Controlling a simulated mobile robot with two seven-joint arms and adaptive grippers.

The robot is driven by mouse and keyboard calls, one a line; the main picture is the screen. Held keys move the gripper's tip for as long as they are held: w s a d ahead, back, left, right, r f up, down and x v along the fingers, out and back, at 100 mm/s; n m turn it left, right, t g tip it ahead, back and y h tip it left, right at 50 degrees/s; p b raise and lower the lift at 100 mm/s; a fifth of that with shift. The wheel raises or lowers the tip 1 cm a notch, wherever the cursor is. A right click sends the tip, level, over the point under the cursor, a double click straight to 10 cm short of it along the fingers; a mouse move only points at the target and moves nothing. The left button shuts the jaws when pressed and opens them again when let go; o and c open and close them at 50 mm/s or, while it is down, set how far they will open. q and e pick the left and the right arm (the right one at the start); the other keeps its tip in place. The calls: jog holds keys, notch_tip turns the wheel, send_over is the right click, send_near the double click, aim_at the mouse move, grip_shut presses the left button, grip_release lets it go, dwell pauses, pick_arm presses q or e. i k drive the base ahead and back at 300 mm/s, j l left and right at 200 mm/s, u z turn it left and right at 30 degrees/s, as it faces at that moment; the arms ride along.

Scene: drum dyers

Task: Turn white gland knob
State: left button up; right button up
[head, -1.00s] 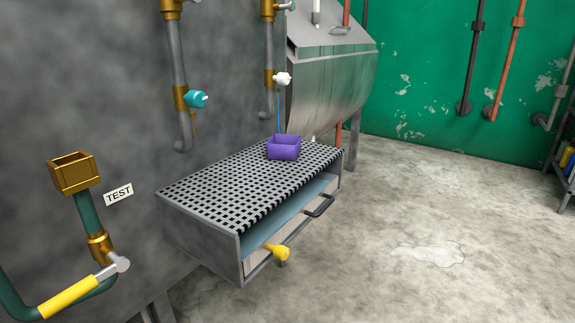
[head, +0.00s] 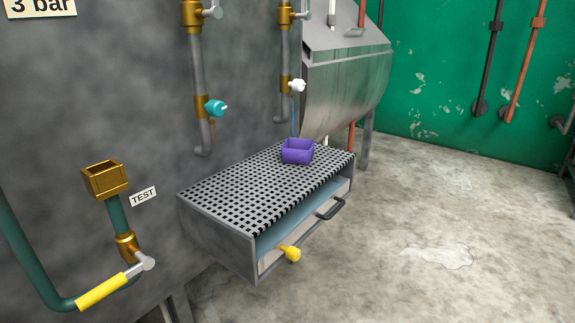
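The white gland knob (head: 298,86) sits on a brass fitting of the right-hand grey pipe (head: 284,63) on the dark wall, in the upper middle of the head view. A thin blue line hangs below it, above the purple bin. A teal knob (head: 216,107) sits on the parallel pipe to its left, slightly lower. Neither of my grippers is in view.
A perforated grating (head: 250,185) juts out below the knobs, with a purple bin (head: 297,151) on it. A yellow knob (head: 291,253) and a dark handle (head: 330,208) stick out in front. The floor (head: 440,220) at right is open.

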aim_at(297, 85)
jog(key=k, duration=0.6)
jog(key=i+l+u, duration=0.2)
jog(key=l, duration=0.2)
jog(key=i+l+u, duration=0.4)
jog(key=l, duration=0.5)
jog(key=i+l+u, duration=0.15)
jog(key=i+l, duration=0.15)
jog(key=l, duration=0.15)
jog(key=i+l+u, duration=0.2)
jog(key=l, duration=0.35)
jog(key=l+u, duration=0.2)
jog(key=l, duration=0.3)
jog(key=i+l+u, duration=0.2)
jog(key=l, duration=0.35)
jog(key=l+u, duration=0.2)
jog(key=l, duration=0.35)
